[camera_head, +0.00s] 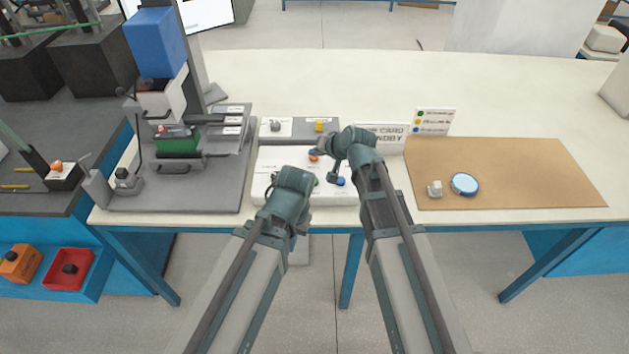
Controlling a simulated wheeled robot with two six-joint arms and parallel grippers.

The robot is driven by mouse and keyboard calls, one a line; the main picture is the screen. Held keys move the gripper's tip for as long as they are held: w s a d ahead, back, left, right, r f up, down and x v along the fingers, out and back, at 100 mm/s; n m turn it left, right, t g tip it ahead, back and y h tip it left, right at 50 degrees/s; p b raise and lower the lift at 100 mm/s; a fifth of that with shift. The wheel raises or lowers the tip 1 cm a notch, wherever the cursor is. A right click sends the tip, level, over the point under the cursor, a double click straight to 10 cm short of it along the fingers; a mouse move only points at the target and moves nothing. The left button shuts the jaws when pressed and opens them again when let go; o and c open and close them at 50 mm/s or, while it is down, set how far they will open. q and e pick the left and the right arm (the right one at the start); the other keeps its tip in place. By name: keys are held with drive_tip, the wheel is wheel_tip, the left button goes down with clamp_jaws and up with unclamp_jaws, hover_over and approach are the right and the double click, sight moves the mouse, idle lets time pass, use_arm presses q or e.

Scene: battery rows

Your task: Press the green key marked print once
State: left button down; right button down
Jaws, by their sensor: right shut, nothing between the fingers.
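A white key panel (270,165) lies on the table in front of me with an orange key (314,157), a blue key (340,181) and a green key (317,181). The green key shows only as a sliver beside my left wrist; its marking is too small to read. My right gripper (332,176) is shut and empty, over the panel close to the blue and green keys. I cannot tell whether it touches anything. My left arm reaches the panel's front edge, and its wrist hides the fingers of my left gripper.
A press machine (160,100) stands left. A brown mat (530,175) holds a round blue-rimmed dish.

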sight(315, 183)
wheel_tip(315, 183, down, 9)
drive_tip(key=b, duration=0.8)
drive_tip(key=shift+b, duration=0.4)
idle(1.5)
drive_tip(key=shift+f+b, duration=0.35)
drive_tip(key=shift+b, duration=0.05)
drive_tip(key=shift+f+b, duration=0.45)
drive_tip(key=shift+b, duration=0.05)
idle(0.6)
drive_tip(key=shift+r, duration=0.1)
drive_tip(key=shift+r+p, duration=0.85)
drive_tip(key=shift+p, duration=0.1)
